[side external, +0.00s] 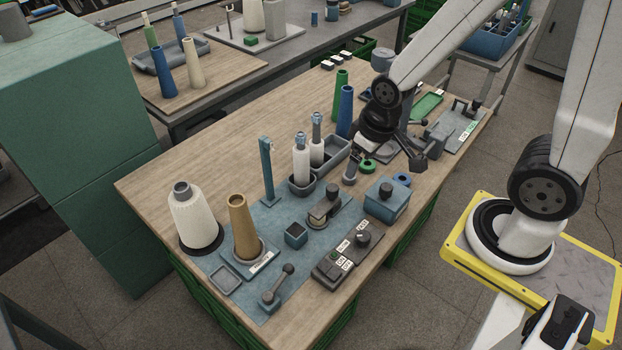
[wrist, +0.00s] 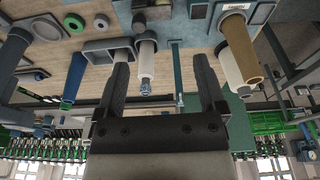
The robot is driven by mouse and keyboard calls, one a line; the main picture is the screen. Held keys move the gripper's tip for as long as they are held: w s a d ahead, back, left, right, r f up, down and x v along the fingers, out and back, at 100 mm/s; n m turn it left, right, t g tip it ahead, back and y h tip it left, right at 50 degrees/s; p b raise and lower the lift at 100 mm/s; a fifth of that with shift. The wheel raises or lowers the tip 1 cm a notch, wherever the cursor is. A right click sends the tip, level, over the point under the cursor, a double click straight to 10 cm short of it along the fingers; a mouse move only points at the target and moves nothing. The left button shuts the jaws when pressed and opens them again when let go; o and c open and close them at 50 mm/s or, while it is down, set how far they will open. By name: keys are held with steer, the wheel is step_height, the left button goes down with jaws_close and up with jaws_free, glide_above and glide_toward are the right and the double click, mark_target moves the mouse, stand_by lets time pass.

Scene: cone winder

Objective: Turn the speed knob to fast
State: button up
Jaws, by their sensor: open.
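The dark speed knob (side external: 362,239) sits on the right part of a grey control box (side external: 328,272) near the table's front edge. White SLOW and FAST labels lie beside it; which one it points to is too small to tell. ON and OFF labels and a green button are on the box's left part. My gripper (side external: 358,151) is above the table, behind the box and well apart from the knob. In the wrist view my gripper (wrist: 161,62) has its two dark fingers spread and empty. I cannot make out the knob in that view.
A blue lidded box (side external: 386,205) stands just right of the control box. White bobbins (side external: 301,160) in grey trays, a blue cone (side external: 345,112) and a green cone (side external: 340,92) stand near my gripper. A tan cone (side external: 243,228) and a white yarn cone (side external: 193,218) stand left.

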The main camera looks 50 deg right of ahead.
mark_target(364, 235)
steer(key=f+n, duration=0.1)
steer(key=f, duration=0.4)
steer(key=s+f+g, duration=0.1)
steer(key=f, duration=0.4)
steer(key=s+d+f+n+g, duration=0.1)
steer(key=f, duration=0.3)
steer(key=shift+s+d+f+n, duration=0.1)
steer(key=shift+f+n, duration=0.2)
steer(key=shift+f, duration=0.1)
steer(key=shift+s+f, duration=0.3)
steer(key=shift+f, duration=0.4)
steer(key=shift+f, duration=0.15)
steer(key=shift+f, duration=3.75)
jaws_close()
